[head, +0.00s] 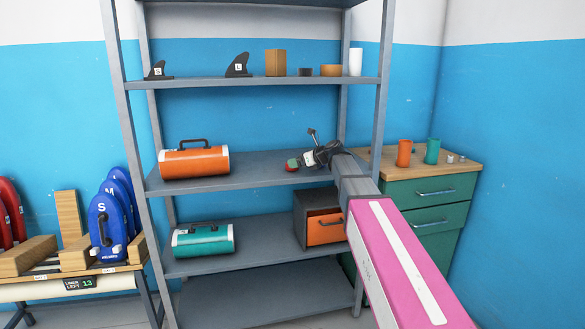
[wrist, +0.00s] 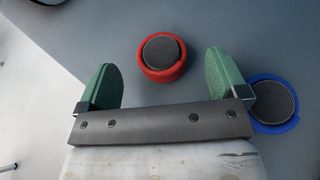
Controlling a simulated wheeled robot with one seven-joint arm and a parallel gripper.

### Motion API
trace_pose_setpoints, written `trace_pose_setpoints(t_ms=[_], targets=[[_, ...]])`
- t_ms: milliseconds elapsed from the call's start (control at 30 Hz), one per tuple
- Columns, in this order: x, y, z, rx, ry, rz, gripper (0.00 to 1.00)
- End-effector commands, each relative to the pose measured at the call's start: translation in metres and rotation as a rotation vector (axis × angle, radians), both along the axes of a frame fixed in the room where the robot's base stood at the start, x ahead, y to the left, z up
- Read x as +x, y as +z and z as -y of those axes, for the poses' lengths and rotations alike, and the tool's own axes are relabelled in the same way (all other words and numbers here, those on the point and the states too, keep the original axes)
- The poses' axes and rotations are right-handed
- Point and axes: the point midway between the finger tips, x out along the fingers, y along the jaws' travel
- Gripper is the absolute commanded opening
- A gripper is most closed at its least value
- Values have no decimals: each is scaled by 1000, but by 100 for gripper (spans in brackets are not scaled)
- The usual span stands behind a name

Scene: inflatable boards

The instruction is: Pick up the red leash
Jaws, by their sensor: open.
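The red leash (wrist: 162,57) is a coiled red ring around a dark, textured round middle. It lies on the grey shelf surface in the wrist view, between and slightly beyond the lines of my two fingers. My gripper (wrist: 163,80) is open, with a green pad on each side and nothing held. In the head view my gripper (head: 300,162) is over the right part of the middle shelf, and a small patch of red shows by its tip. The leash is mostly hidden there.
A blue coil (wrist: 275,104) lies close to my right finger, partly hidden by it. An orange cylinder bag (head: 194,161) sits left on the same shelf (head: 240,172). A teal bag (head: 203,239) and a box with an orange front (head: 324,228) are below. Shelf posts flank the space.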

Motion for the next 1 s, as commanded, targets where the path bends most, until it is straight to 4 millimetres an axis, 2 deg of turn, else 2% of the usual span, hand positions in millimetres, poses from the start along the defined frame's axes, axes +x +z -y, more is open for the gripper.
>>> trace_pose_setpoints(t_ms=[300,533,567,700,733,1000], targets=[[23,-19,-30,0,1,0,92],[23,-20,-32,0,0,0,92],[23,-20,-32,0,0,0,89],[23,-20,-32,0,0,0,43],[23,-20,-32,0,0,0,37],[23,-19,-32,0,0,0,37]])
